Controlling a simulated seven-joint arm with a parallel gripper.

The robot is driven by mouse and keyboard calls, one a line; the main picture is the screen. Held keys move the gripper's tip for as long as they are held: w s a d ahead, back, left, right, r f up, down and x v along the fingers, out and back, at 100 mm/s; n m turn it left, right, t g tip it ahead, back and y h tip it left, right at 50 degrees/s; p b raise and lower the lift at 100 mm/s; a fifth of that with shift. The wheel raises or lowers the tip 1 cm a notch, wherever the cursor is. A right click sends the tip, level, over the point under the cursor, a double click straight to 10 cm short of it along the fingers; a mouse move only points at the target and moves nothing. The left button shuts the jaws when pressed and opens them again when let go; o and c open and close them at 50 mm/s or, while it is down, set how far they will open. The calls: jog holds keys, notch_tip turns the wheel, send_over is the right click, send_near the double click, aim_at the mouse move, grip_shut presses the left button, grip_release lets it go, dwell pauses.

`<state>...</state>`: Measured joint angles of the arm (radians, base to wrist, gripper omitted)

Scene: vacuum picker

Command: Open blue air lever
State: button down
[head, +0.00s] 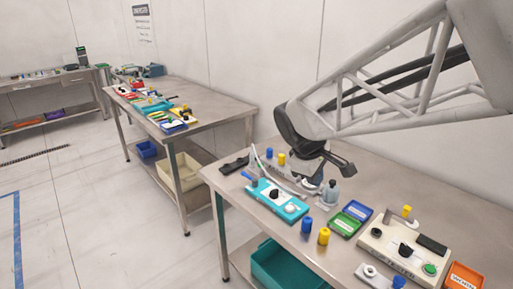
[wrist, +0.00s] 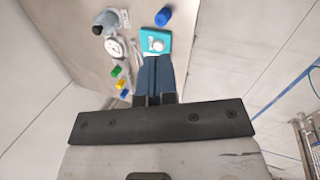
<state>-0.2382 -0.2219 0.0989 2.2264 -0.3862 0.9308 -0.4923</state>
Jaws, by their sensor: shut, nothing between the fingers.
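A teal-blue unit (head: 292,208) with a black knob lies on the near workbench in the head view. A small blue lever (head: 247,176) sticks out at its left end. In the wrist view the teal unit (wrist: 149,36) shows just beyond my fingertips, with a pale round part on it; I cannot make out the lever there. My gripper (head: 314,181) hangs over the bench behind and to the right of the unit. In the wrist view its dark fingers (wrist: 156,58) are together and empty. They hide part of the unit; I cannot tell whether they touch it.
Blue (head: 307,226) and yellow (head: 324,236) cylinders stand right of the unit. Green (head: 345,224) and blue (head: 357,211) trays and a cream control box (head: 405,249) lie farther right. A round gauge (wrist: 115,47) is near my fingers. A teal bin (head: 283,266) sits under the bench.

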aim_at(249, 178)
jog(key=w+a+f+n+t+h, duration=0.1)
jog(key=w+a+f+n, duration=0.4)
jog(key=w+a, duration=0.3)
jog(key=w+a+f+n+t, duration=0.1)
jog(key=w+a+f+n, duration=0.3)
jog(key=w+a, duration=0.4)
jog(key=w+a+f+n+t+h, duration=0.1)
jog(key=w+a+f+n, duration=0.4)
jog(key=a, duration=0.8)
jog(key=w+n, duration=0.2)
jog(key=w, duration=0.1)
jog(key=shift+w+f+h, duration=0.3)
jog(key=x, duration=1)
jog(key=shift+w, duration=0.1)
jog(key=shift+w+d+f, duration=0.15)
jog(key=shift+w+d, duration=0.55)
jog(key=shift+w, duration=0.05)
jog(key=shift+w+d+f, duration=0.15)
jog(key=shift+w+d, duration=0.45)
